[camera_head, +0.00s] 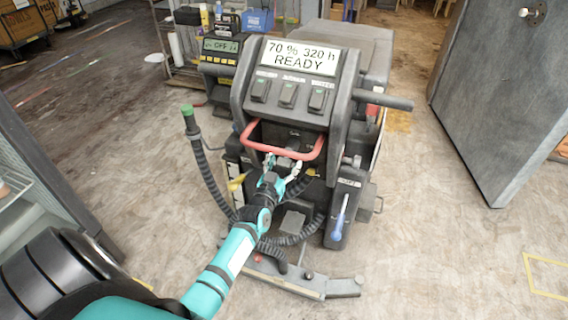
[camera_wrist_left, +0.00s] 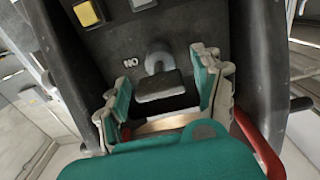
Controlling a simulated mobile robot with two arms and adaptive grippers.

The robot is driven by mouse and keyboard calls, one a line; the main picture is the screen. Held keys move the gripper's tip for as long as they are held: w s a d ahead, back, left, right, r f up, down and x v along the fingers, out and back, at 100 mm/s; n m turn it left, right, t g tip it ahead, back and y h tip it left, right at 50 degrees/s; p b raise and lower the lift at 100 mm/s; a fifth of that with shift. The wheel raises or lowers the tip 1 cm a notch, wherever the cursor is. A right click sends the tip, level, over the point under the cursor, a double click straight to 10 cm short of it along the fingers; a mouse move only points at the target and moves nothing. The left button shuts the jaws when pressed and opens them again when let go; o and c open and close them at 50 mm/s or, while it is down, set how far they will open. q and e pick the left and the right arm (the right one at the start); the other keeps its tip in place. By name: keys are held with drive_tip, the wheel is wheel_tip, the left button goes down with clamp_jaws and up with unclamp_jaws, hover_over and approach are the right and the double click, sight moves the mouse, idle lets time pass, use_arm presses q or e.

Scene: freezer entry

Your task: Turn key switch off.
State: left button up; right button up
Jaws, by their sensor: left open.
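The key switch (camera_wrist_left: 160,62) is a grey key with a rounded collar and a flat grip, on the dark panel in the left wrist view. A white label beside it looks like "ON" upside down. My left gripper (camera_wrist_left: 160,98) is open, with one finger on either side of the key's grip and gaps visible between. In the head view my left gripper (camera_head: 283,167) reaches under the red handle bar (camera_head: 285,152) of the floor machine; the key is hard to make out there. The machine's display (camera_head: 300,57) reads "70 % 320 h READY". My right gripper is not in view.
The red bar passes close to the gripper in the left wrist view (camera_wrist_left: 262,145). A yellow button (camera_wrist_left: 88,13) is on the same panel. A black hose (camera_head: 212,185) loops left of my arm. A grey door (camera_head: 505,100) stands at right, with clear floor before it.

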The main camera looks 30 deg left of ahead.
use_arm(q)
drive_tip(key=shift+c, duration=0.2)
drive_tip(key=c, duration=1.1)
drive_tip(key=shift+c, duration=0.2)
drive_tip(key=n, duration=0.8)
drive_tip(key=shift+n, duration=0.3)
drive_tip(key=n, duration=0.4)
drive_tip(key=shift+n+b, duration=0.3)
drive_tip(key=shift+b, duration=0.05)
drive_tip(key=shift+n+b, duration=0.45)
drive_tip(key=shift+n, duration=1.85)
